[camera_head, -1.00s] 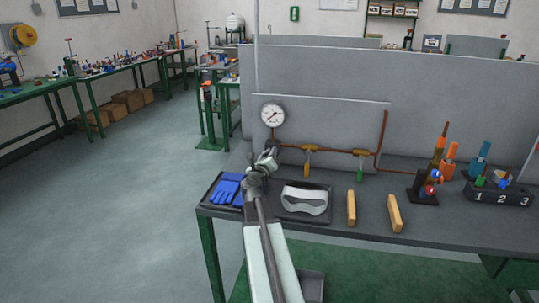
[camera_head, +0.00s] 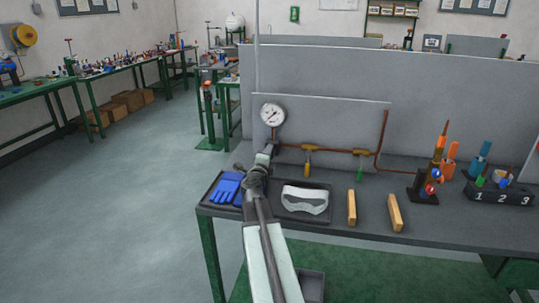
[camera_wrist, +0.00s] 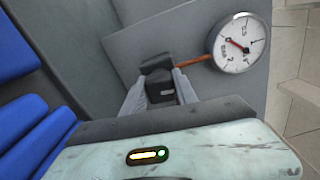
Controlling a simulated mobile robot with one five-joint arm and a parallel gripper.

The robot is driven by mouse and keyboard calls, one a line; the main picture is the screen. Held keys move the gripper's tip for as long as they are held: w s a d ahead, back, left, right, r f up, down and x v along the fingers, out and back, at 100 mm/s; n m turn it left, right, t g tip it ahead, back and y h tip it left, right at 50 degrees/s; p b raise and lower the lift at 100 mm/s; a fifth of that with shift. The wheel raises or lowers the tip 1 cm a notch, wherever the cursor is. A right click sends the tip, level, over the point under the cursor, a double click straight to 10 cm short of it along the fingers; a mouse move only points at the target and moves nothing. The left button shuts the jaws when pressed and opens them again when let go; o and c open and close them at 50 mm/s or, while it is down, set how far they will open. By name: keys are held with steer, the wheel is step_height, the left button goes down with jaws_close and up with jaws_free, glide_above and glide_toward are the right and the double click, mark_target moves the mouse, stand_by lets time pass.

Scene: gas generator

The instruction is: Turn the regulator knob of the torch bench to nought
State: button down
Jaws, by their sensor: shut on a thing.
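The regulator knob (camera_wrist: 160,90) is a dark block with a small pale mark, seen in the wrist view between the two fingers of my gripper (camera_wrist: 158,98). My gripper is shut on it. In the head view my gripper (camera_head: 266,154) is at the left end of the copper pipe, below the round white gauge (camera_head: 272,114), and hides the knob. The gauge also shows in the wrist view (camera_wrist: 240,43), tilted, with a red needle. Its numbers are too small to read surely.
Blue gloves (camera_head: 225,188) and pale goggles (camera_head: 304,200) lie in trays on the bench, beside my arm. Two wooden blocks (camera_head: 395,212) lie near the front edge. A grey panel (camera_head: 340,122) stands behind.

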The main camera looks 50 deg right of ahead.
steer(key=shift+w+a+n, duration=0.15)
steer(key=shift+a+n, duration=0.05)
steer(key=shift+n, duration=0.4)
steer(key=c, duration=1)
jaws_free()
steer(key=shift+o, duration=0.2)
